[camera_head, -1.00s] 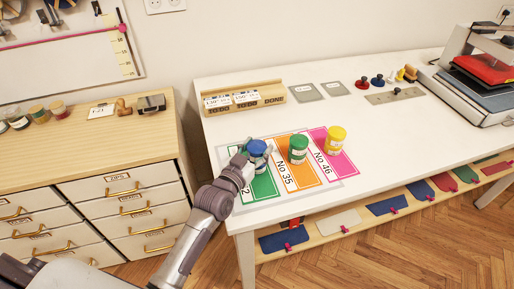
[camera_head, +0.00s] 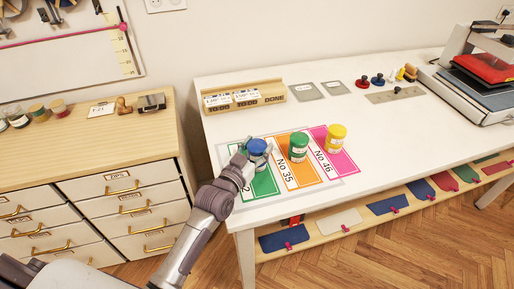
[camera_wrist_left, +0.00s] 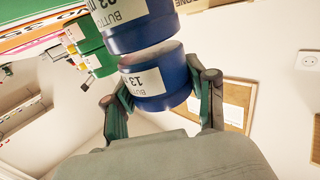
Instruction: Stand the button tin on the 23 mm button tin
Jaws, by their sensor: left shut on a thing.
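My left gripper (camera_head: 249,157) is shut on a blue button tin (camera_head: 257,147) above the green card on the worktable. In the left wrist view, the gripper (camera_wrist_left: 162,88) has a finger on each side of this tin (camera_wrist_left: 150,84), whose label shows "13". A second blue tin (camera_wrist_left: 132,22), cut off by the top edge, lies beyond it. Its label shows "BUTTO" and part of a number. A narrow pale gap shows between the two tins, so they appear close but apart. In the head view the second tin is hidden behind the held one and my gripper.
A green tin (camera_head: 298,148) stands on the orange No 35 card (camera_head: 293,180). A yellow tin (camera_head: 336,139) stands on the pink No 46 card (camera_head: 345,165). A wooden tray (camera_head: 245,99) sits behind them.

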